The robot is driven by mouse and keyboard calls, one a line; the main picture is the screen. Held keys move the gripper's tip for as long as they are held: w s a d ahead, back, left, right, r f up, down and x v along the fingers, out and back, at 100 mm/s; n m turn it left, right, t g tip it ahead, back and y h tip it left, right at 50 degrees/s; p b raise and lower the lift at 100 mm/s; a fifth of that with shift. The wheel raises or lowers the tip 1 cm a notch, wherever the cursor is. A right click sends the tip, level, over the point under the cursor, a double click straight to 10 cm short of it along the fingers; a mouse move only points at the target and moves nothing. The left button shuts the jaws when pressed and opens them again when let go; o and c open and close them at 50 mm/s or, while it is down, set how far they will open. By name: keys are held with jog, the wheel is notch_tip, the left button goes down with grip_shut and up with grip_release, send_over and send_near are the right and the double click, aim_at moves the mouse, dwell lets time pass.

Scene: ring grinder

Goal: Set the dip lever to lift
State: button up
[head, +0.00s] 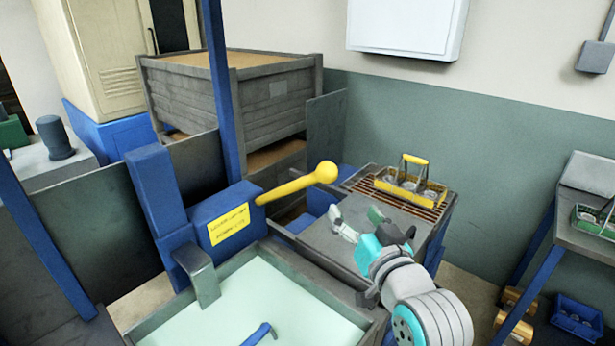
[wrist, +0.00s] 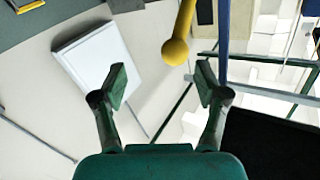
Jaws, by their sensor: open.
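The dip lever (head: 290,188) is a yellow rod with a round knob (head: 326,172) at its right end. It slopes up to the right from a blue housing (head: 222,218) with a yellow label. The label's text is too small to read. My gripper (head: 358,221) is open and empty, right of and below the knob in the head view. In the wrist view the knob (wrist: 175,51) shows at the top, beyond and between the fingertips of my gripper (wrist: 160,80), apart from them.
A tank of pale green liquid (head: 348,333) lies in front of the housing. A bench (head: 330,242) with a yellow basket (head: 412,189) stands behind my gripper. A blue post (head: 222,95) rises behind the housing. A table (head: 582,235) stands at right.

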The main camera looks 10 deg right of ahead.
aim_at(331, 178)
jog(key=w+r, duration=0.1)
jog(key=w, duration=0.2)
jog(key=w+a+r, duration=0.1)
jog(key=w, duration=0.3)
jog(key=w+a+r, duration=0.1)
jog(key=w, duration=0.3)
jog(key=shift+w+a, duration=0.15)
grip_shut()
